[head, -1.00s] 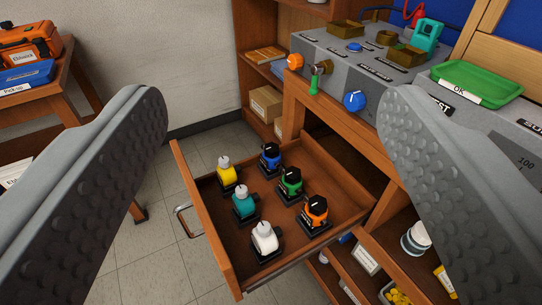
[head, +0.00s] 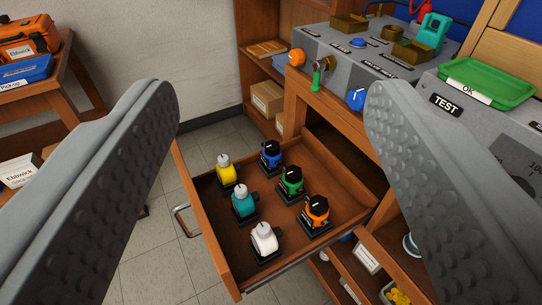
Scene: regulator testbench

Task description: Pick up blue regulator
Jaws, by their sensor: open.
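The blue regulator (head: 270,155) has a black top and stands upright on a dark base at the far end of an open wooden drawer (head: 215,262). My gripper (head: 272,95) is open and empty, its two grey textured fingers wide apart at the left and right of the view. The fingers are nearer the camera than the drawer, and the regulator shows in the gap between them, untouched.
The drawer also holds yellow (head: 226,172), teal (head: 243,203), white (head: 264,238), green (head: 290,183) and orange (head: 316,212) regulators. A grey test bench (head: 345,72) with knobs stands behind at the right, beside a green OK tray (head: 486,82). A table with an orange case (head: 28,45) is at the left.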

